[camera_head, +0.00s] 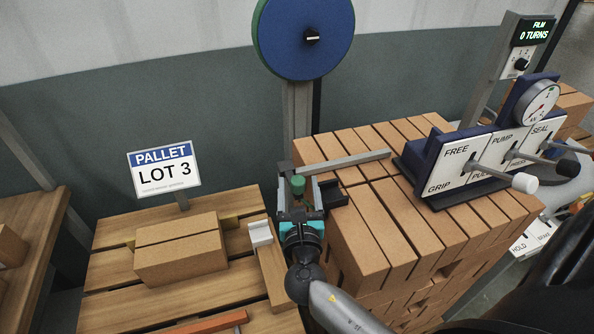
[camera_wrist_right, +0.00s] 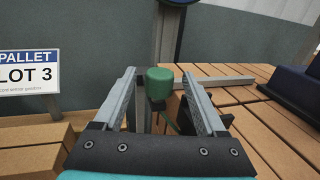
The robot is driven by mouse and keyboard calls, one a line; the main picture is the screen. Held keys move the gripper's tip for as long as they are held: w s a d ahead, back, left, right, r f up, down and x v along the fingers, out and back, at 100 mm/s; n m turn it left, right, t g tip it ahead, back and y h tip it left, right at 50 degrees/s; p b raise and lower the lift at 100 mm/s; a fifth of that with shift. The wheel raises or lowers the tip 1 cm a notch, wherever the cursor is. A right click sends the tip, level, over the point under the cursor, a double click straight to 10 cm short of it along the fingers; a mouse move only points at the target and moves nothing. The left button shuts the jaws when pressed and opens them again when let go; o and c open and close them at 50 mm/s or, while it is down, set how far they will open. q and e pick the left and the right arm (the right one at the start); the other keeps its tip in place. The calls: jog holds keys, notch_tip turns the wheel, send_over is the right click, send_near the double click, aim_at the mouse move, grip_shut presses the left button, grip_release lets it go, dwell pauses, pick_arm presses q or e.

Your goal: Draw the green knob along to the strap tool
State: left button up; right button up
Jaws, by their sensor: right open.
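The green knob (camera_head: 297,183) stands upright near the left end of a flat grey bar (camera_head: 350,160). My right gripper (camera_head: 298,191) is open around the knob. In the right wrist view, the knob (camera_wrist_right: 160,84) sits between the two fingers (camera_wrist_right: 158,76), with gaps on both sides. The strap tool's edge (camera_wrist_right: 300,88) is at the right there. My left gripper is not in view.
Bricks (camera_head: 385,222) are stacked on the right under the strap tool. A blue-green disc (camera_head: 303,35) on a post stands behind the knob.

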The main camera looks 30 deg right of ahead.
aim_at(297, 177)
jog(key=shift+x, duration=2.35)
grip_shut()
